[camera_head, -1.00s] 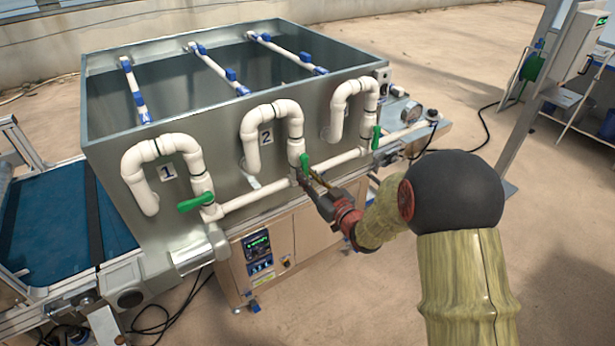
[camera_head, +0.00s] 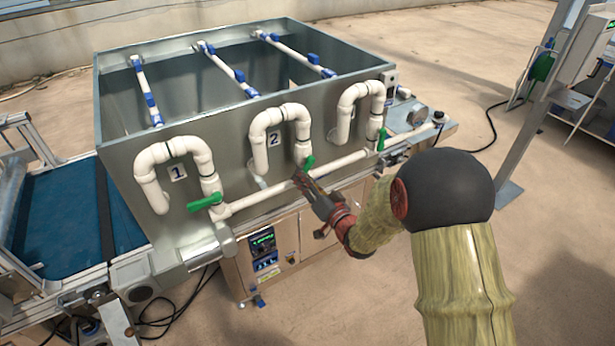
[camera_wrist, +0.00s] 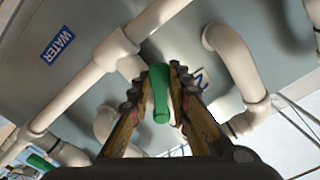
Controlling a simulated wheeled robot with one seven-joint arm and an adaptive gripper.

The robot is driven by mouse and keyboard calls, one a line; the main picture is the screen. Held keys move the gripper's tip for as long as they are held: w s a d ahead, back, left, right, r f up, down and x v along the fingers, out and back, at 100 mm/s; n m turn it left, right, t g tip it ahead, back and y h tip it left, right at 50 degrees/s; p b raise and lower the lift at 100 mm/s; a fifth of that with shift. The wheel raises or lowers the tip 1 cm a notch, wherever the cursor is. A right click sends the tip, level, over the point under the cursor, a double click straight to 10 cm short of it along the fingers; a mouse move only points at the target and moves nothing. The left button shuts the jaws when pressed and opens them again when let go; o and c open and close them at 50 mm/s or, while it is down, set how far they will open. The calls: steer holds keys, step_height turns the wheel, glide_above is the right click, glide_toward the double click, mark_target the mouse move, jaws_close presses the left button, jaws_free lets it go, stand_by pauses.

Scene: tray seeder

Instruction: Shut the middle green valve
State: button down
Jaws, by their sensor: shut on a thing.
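The middle green valve (camera_head: 309,162) is on the white pipe below the label 2. In the wrist view its green handle (camera_wrist: 159,92) stands between my two fingers and points toward the camera. My gripper (camera_head: 302,174) reaches it from the lower right in the head view. In the wrist view my gripper (camera_wrist: 161,95) is shut on the handle, with a finger on each side. The handle's far end at the pipe is partly hidden by the fingers.
The left green valve (camera_head: 205,202) under label 1 has its handle sideways. The right green valve (camera_head: 381,139) has its handle upright. A horizontal white pipe (camera_head: 262,198) runs below. The metal tank (camera_head: 225,150) stands behind, and a control box (camera_head: 264,252) below.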

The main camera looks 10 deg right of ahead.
steer(key=shift+s+a+r+m+p, duration=0.1)
steer(key=shift+a+r+m+p, duration=0.25)
steer(key=shift+m, duration=0.55)
steer(key=c, duration=1.7)
jaws_free()
steer(key=shift+o, duration=0.3)
steer(key=v, duration=1.2)
